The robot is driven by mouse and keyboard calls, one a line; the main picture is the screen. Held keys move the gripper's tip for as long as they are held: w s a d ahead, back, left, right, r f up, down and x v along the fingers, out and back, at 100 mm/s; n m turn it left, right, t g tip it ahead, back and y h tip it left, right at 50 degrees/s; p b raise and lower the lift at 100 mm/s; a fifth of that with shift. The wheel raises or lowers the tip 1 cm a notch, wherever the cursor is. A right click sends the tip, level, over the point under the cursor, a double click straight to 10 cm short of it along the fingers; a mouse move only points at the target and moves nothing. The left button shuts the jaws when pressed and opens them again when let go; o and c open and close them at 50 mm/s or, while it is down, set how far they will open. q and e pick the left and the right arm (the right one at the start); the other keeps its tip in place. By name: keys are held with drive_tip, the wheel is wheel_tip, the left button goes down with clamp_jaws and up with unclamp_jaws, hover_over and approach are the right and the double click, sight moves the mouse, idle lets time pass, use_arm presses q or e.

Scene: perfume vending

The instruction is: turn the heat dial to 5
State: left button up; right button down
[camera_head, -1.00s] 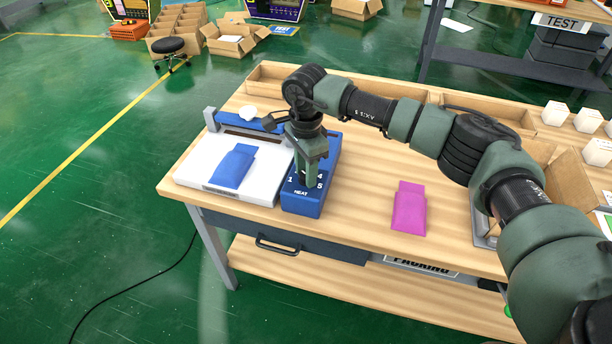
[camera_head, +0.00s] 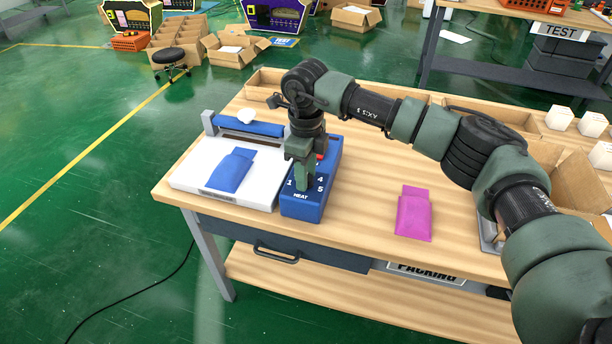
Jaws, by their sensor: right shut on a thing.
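The heat dial sits on top of the blue control box (camera_head: 304,208) of the heat sealer, marked HEAT, with the numbers 1, 4 and 5 showing around it. My right gripper (camera_head: 302,186) comes down from above and is shut on the dial. The gripper covers the dial, so its pointer cannot be read. The sealer's white bed (camera_head: 212,186) is left of the box, with a blue pouch (camera_head: 232,170) lying on it. My left gripper is not in view.
A magenta pouch (camera_head: 414,214) lies on the table (camera_head: 355,215) to the right of the box, with bare wood between. White boxes (camera_head: 592,124) and an open cardboard box (camera_head: 580,185) are at the right. A wooden divider runs along the back.

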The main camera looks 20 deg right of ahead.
drive_tip(key=m, duration=0.4)
drive_tip(key=shift+w+r+m+b, duration=0.1)
drive_tip(key=shift+m+b, duration=0.25)
drive_tip(key=shift+m, duration=0.05)
drive_tip(key=m, duration=0.5)
drive_tip(key=shift+b, duration=0.3)
drive_tip(key=m, duration=0.5)
drive_tip(key=shift+r+m, duration=0.1)
drive_tip(key=shift+m, duration=2.8)
drive_tip(key=c, duration=1)
unclamp_jaws()
drive_tip(key=shift+c, duration=0.2)
drive_tip(key=shift+o, duration=0.2)
